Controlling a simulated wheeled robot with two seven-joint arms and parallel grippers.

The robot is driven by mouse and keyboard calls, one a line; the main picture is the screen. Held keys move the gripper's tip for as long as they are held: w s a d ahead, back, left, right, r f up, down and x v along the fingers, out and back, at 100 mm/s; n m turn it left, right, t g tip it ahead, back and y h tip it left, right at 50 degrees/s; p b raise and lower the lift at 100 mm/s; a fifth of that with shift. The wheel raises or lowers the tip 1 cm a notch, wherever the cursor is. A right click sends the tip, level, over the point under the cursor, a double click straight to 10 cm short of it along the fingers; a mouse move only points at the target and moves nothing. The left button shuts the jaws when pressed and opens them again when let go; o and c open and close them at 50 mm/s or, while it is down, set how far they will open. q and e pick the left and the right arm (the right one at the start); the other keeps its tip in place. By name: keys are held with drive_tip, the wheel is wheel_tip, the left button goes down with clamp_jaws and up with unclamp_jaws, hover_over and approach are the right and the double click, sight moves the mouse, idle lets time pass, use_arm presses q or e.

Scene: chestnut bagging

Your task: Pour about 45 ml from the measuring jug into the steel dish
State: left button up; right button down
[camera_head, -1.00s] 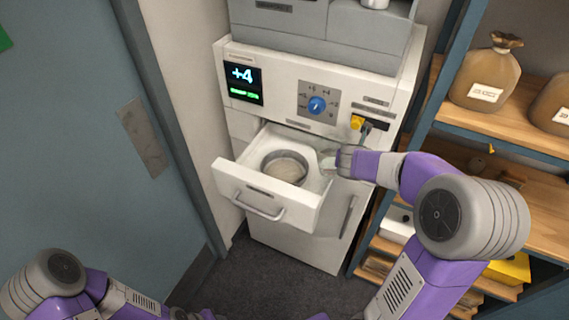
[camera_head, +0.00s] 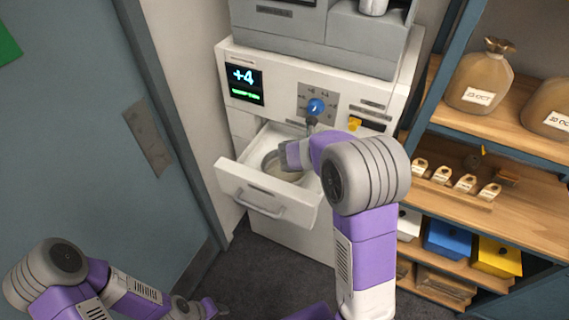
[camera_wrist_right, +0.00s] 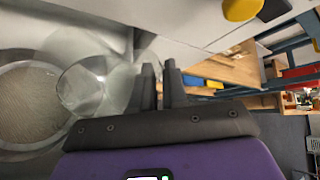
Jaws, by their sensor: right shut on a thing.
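The steel dish (camera_head: 267,165) sits in the open white drawer (camera_head: 235,181), partly covered by my right gripper in the head view. In the right wrist view the dish (camera_wrist_right: 38,128) is at the left, with pale brownish contents. The clear measuring jug (camera_wrist_right: 82,90) is beside the dish rim, overlapping it in that view. My right gripper (camera_wrist_right: 160,84) is shut on the jug. In the head view my right gripper (camera_head: 287,156) is over the drawer and hides the jug. I cannot tell whether liquid is flowing. My left gripper (camera_head: 207,308) is low at the bottom, its fingers unclear.
The white cabinet has a display (camera_head: 244,83) reading +4, a blue knob (camera_head: 315,106) and a yellow part (camera_head: 354,124) just above my right arm. A wooden shelf (camera_head: 520,215) with bags and bins stands at the right. A blue-grey door (camera_head: 70,150) is at the left.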

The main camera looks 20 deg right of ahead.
drive_tip(key=shift+w+a+r, duration=0.15)
drive_tip(key=shift+w+a, duration=0.05)
drive_tip(key=shift+a, duration=0.05)
drive_tip(key=shift+w+a+r+n+g+h, duration=0.25)
drive_tip(key=shift+w+a+n+g+h, duration=0.2)
drive_tip(key=shift+n+h, duration=0.45)
idle(2.2)
